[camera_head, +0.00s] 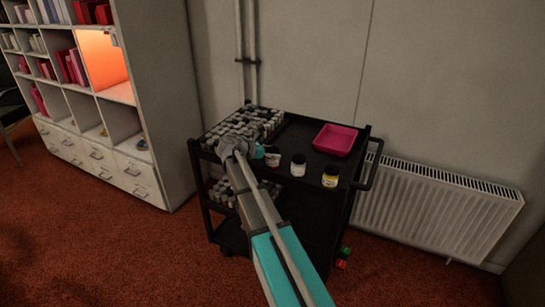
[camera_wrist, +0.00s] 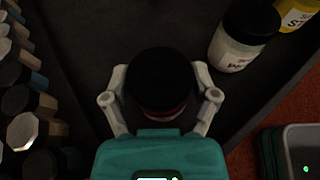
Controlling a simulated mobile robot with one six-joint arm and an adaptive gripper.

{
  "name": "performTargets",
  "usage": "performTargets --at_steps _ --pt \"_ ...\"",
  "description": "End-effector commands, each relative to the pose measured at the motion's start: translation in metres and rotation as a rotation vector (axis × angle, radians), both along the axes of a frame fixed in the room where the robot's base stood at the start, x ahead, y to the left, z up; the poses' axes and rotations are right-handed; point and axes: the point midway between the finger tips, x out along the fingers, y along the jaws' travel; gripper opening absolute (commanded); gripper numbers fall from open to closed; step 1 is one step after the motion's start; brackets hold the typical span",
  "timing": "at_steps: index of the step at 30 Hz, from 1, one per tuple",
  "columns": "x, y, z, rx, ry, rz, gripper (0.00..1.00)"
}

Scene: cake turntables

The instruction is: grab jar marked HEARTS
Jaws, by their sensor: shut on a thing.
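My gripper (camera_wrist: 162,100) is shut around a jar (camera_wrist: 160,82) with a round black lid. In the wrist view I look down on the lid, and a thin reddish band shows below it. The jar's label is hidden, so I cannot read HEARTS on it. In the head view this jar (camera_head: 273,158) is at the left of a row of three on the cart top, beside my gripper (camera_head: 264,152). I cannot tell whether it touches the surface. A white jar (camera_wrist: 233,52) with partly readable lettering and a yellow-labelled jar (camera_wrist: 296,16) stand to its right.
The black cart (camera_head: 310,139) holds many small dark-lidded jars (camera_head: 243,125) at its left. A pink tray (camera_head: 336,139) lies at the back right. A radiator (camera_head: 435,205) stands right of the cart, and a white shelf unit (camera_head: 160,90) stands left.

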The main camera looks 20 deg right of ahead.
Motion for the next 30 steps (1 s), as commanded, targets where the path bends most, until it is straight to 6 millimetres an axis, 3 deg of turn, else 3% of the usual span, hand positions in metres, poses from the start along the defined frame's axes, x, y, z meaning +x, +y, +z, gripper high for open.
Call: performTargets --at_steps 11,21,30 --pt "0.000 0.000 0.009 0.000 0.000 0.000 0.23" --pt "0.000 0.001 0.037 0.000 0.000 0.001 0.23" --pt "-0.028 -0.013 0.072 0.000 -0.001 0.000 0.23"
